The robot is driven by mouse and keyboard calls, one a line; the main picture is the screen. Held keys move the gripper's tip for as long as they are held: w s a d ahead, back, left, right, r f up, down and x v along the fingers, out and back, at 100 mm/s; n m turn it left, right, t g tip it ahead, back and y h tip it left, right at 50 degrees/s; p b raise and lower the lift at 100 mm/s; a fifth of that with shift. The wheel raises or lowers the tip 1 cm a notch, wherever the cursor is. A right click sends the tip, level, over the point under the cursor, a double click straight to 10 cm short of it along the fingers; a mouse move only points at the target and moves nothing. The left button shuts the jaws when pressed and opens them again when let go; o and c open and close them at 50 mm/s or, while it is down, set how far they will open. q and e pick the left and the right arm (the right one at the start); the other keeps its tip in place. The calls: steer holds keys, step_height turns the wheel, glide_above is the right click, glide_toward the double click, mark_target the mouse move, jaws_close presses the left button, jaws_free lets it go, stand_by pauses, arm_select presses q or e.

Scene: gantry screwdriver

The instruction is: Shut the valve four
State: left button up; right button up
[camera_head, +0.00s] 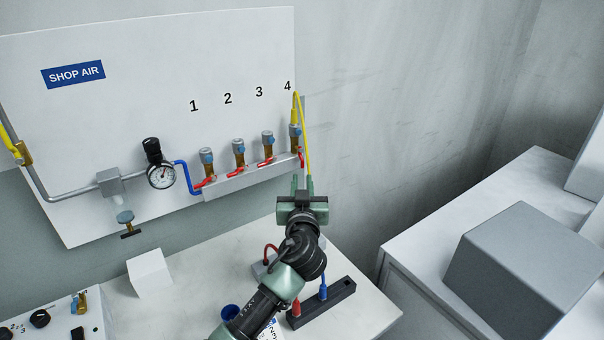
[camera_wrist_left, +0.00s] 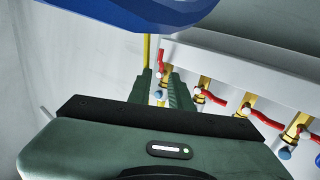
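Valve four (camera_head: 295,140) is the rightmost brass valve on the manifold, under the number 4, with a yellow hose (camera_head: 306,135) on its top. Its red handle (camera_head: 301,159) points downward in the head view, while the other handles slant down to the left. In the left wrist view the handle of valve four (camera_wrist_left: 162,61) is the leftmost red one, just beyond the fingertips. My left gripper (camera_head: 303,184) is just below valve four. Its fingers (camera_wrist_left: 161,86) are apart with a narrow gap and nothing held between them. Contact with the handle cannot be told. My right gripper is out of view.
Valves one (camera_head: 206,162), two (camera_head: 238,152) and three (camera_head: 267,143) stand close by on the grey manifold (camera_head: 245,177). A pressure gauge (camera_head: 161,176) is left of them. Below, a black holder (camera_head: 325,303) and a white block (camera_head: 148,273) stand on the bench.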

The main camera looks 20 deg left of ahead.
mark_target(302, 164)
arm_select(q)
steer(key=x, duration=0.5)
steer(key=f+x, duration=0.1)
steer(key=x, duration=0.2)
steer(key=shift+w+a+p, duration=0.15)
steer(key=shift+w+p, duration=0.1)
steer(key=shift+p, duration=0.05)
jaws_close()
